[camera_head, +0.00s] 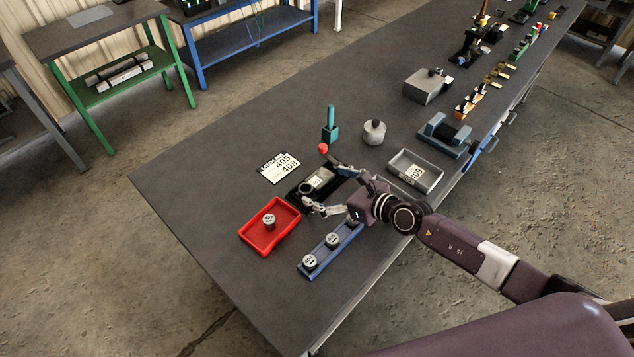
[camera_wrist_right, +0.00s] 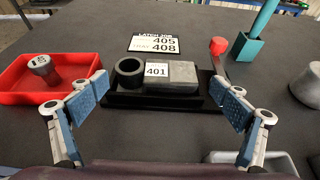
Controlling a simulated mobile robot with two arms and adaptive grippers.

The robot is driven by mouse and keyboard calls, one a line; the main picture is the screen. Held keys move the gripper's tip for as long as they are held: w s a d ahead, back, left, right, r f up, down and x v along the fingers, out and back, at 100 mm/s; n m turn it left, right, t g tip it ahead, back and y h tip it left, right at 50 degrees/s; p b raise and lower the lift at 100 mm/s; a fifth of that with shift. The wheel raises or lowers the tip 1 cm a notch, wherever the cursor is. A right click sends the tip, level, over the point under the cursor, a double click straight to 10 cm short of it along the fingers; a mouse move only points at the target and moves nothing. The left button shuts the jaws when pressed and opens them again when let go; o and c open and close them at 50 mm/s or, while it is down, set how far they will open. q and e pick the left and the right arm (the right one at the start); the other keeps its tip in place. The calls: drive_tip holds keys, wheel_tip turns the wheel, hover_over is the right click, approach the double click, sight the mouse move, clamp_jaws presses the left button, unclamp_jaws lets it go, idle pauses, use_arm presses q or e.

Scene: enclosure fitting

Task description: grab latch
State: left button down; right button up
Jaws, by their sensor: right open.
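A black fixture (camera_head: 300,193) on the table carries a grey block (camera_wrist_right: 183,72) with a white 401 label and a dark ring (camera_wrist_right: 130,73). A lever with a red knob (camera_head: 323,148) stands at its far side; the knob also shows at the upper right in the wrist view (camera_wrist_right: 217,46). I cannot tell for sure which part is the latch. A white card (camera_head: 280,167) behind the fixture bears 405 and 408. My right gripper (camera_head: 330,190) is open and empty, its fingers spread on the near side of the fixture. My left gripper is not in view.
A red tray (camera_head: 247,239) with one labelled cylinder (camera_head: 268,221) lies left of the fixture. A blue rack (camera_head: 321,262) holds cylinders in front. A grey tray (camera_head: 432,182), a teal upright tool (camera_head: 330,128) and a grey round weight (camera_head: 374,132) stand nearby. The table's far left is clear.

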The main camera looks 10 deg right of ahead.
drive_tip(key=shift+w, duration=0.1)
drive_tip(key=shift+c, duration=0.2)
drive_tip(key=c, duration=1.7)
drive_tip(key=shift+r, duration=0.15)
drive_tip(key=c, duration=0.4)
